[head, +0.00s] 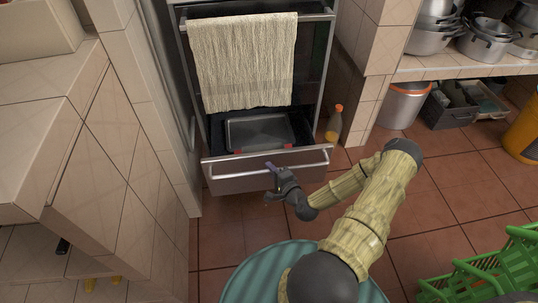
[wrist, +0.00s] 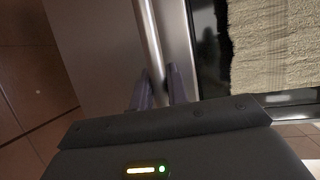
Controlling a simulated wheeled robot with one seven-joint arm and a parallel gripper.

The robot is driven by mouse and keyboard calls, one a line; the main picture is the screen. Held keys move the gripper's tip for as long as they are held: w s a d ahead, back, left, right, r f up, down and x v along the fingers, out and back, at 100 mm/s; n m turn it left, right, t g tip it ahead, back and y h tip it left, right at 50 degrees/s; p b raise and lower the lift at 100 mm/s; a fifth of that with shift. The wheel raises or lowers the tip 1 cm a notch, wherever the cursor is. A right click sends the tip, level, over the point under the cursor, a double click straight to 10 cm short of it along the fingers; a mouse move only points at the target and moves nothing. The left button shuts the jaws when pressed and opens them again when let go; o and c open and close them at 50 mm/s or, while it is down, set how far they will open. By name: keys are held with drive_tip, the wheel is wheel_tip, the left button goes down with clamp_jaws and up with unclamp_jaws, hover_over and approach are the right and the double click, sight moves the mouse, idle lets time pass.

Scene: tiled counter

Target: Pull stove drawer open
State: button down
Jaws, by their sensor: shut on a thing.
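The stove drawer (head: 230,184) sits below the oven door and stands pulled out, with its inside showing from above. A grey metal pan (head: 257,132) lies in it. The drawer's bar handle (head: 305,165) runs across the top of its front. My gripper (head: 271,168) is at the middle of this handle, shut on it. In the wrist view the handle (wrist: 149,35) runs down between the two dark fingers (wrist: 157,88). The fingertips' contact is partly hidden in the head view.
A cream towel (head: 245,60) hangs on the oven door bar above. A bottle with an orange cap (head: 334,124) stands on the floor right of the drawer. A green crate (head: 490,270) is at lower right. Tiled cabinets (head: 130,190) border the left.

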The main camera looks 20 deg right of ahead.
drive_tip(key=shift+s+a+p, duration=0.1)
drive_tip(key=shift+s+a, duration=0.1)
drive_tip(key=shift+s, duration=0.45)
drive_tip(key=shift+s+a+p, duration=0.15)
drive_tip(key=shift+s+a, duration=0.1)
drive_tip(key=shift+s, duration=0.45)
drive_tip(key=shift+s+a+p, duration=0.1)
drive_tip(key=shift+s+a, duration=0.1)
drive_tip(key=shift+s, duration=0.45)
drive_tip(key=c, duration=1.4)
unclamp_jaws()
drive_tip(key=shift+o, duration=0.2)
drive_tip(key=p+v, duration=0.5)
drive_tip(key=v, duration=1.2)
drive_tip(key=shift+s, duration=0.25)
